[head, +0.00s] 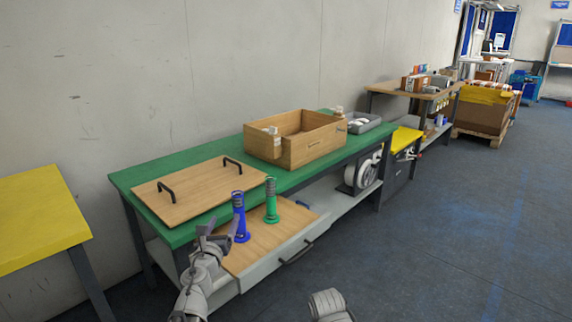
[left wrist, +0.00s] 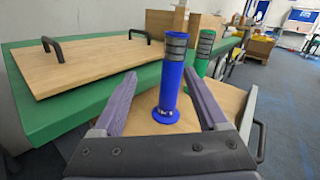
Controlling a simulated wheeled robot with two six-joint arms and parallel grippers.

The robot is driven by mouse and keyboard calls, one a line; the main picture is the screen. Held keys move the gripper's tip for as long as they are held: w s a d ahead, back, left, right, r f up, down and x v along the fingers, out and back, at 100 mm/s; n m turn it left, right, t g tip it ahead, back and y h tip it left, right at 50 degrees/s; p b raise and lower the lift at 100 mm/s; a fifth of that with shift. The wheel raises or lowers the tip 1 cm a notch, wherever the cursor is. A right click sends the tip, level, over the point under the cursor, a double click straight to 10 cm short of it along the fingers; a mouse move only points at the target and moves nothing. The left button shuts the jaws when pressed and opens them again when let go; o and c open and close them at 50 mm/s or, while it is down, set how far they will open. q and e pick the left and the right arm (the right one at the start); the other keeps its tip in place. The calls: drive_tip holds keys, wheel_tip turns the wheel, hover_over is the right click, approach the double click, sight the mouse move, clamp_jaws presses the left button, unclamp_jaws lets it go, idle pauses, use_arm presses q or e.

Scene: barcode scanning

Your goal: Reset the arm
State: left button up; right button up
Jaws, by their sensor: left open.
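My left gripper (head: 224,232) is open at the front of the green workbench, close beside a blue ribbed handle-like cylinder (head: 239,215). In the left wrist view the open left gripper (left wrist: 160,80) has its two purple-grey fingers on either side of the blue cylinder (left wrist: 170,85). The fingers show gaps to it, and how far they reach around it is hard to tell. The cylinder stands upright on a pulled-out wooden drawer top (head: 262,245). A similar green cylinder (head: 271,205) stands upright behind it. My right gripper is not in view.
The green bench (head: 190,158) carries a wooden board with two black handles (head: 195,195), an open wooden box (head: 295,140) and a grey tray (head: 365,124). A yellow table (head: 40,215) stands at the left. The floor at the right is clear.

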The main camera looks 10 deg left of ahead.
use_arm(q)
drive_tip(key=s+a+f+n+g+y, duration=0.2)
drive_tip(key=a+f+n+g+y, duration=0.3)
drive_tip(key=n, duration=1.1)
drive_tip(key=s+d+f+n+g+h, duration=0.1)
drive_tip(key=s+d+f+n+g, duration=0.25)
drive_tip(key=s+f+n, duration=0.3)
drive_tip(key=s+d+f+n+g+h, duration=0.1)
drive_tip(key=s+d+f+n+g, duration=0.1)
drive_tip(key=s+f+n+g, duration=0.45)
drive_tip(key=s+d+f+g+h, duration=0.1)
drive_tip(key=s+d+f+g, duration=0.1)
drive_tip(key=s+d, duration=0.5)
drive_tip(key=s+d+f+g+h, duration=0.15)
drive_tip(key=s+d, duration=0.25)
drive_tip(key=d, duration=0.8)
wheel_tip(320, 180, up, 33)
drive_tip(key=n+p, duration=0.1)
drive_tip(key=p, duration=3.3)
drive_tip(key=shift+w+a, duration=0.25)
drive_tip(key=shift+r, duration=0.1)
